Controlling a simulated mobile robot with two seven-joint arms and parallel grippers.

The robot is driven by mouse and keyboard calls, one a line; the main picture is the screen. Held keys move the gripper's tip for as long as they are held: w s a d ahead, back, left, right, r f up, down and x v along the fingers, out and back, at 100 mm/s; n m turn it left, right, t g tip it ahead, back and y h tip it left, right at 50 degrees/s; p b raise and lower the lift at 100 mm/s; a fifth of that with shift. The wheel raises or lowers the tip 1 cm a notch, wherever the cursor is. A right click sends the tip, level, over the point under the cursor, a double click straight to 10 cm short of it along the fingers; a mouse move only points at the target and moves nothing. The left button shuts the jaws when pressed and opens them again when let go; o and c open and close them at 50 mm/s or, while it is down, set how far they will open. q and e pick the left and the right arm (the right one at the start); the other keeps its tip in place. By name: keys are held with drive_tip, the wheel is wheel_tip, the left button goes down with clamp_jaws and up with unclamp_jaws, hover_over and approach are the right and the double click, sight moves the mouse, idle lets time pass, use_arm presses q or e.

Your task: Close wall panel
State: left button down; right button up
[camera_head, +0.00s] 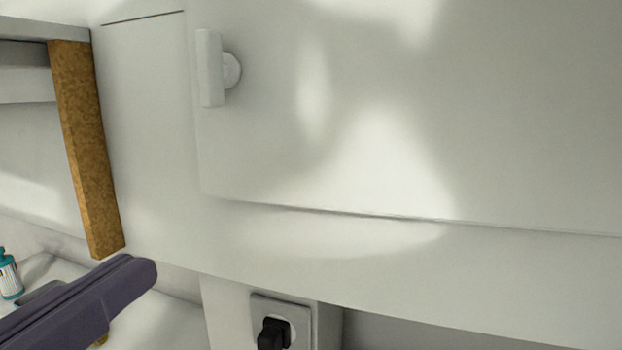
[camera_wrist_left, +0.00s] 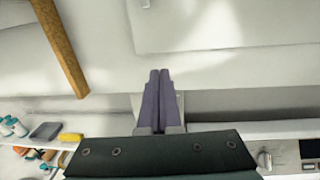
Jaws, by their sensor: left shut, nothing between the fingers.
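The wall panel (camera_head: 500,130) is a large white door filling the upper right of the head view. Its white handle (camera_head: 210,68) sits near its left edge. A thin dark line runs along the panel's lower edge; the panel looks flat or nearly flat against the wall, and I cannot tell if it is fully flush. In the left wrist view the panel (camera_wrist_left: 260,22) is only partly seen at the top. My left gripper (camera_head: 143,272), with purple fingers, is below and left of the panel, apart from it. Its fingers (camera_wrist_left: 160,74) are together and empty. My right gripper is out of view.
A brown post (camera_head: 85,150) stands left of the panel, just above my left gripper. A socket with a black plug (camera_head: 273,334) is below the panel. A teal-and-white bottle (camera_head: 9,274) stands at far left. A shelf with small items (camera_wrist_left: 40,140) shows in the wrist view.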

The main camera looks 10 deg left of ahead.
use_arm(q)
drive_tip(key=b, duration=0.2)
approach(247, 194)
drive_tip(key=w, duration=0.2)
drive_tip(key=w+p, duration=0.1)
drive_tip(key=w, duration=0.1)
drive_tip(key=w+d+p, duration=0.1)
drive_tip(key=shift+w+r, duration=0.35)
drive_tip(key=shift+w, duration=0.05)
drive_tip(key=shift+w+f, duration=0.15)
drive_tip(key=shift+w, duration=0.35)
drive_tip(key=w+m+h+p, duration=0.1)
drive_tip(key=w, duration=0.2)
drive_tip(key=shift+d+h, duration=0.1)
drive_tip(key=shift+h, duration=0.2)
drive_tip(key=shift+w+a+f, duration=0.1)
drive_tip(key=shift+a+f, duration=0.1)
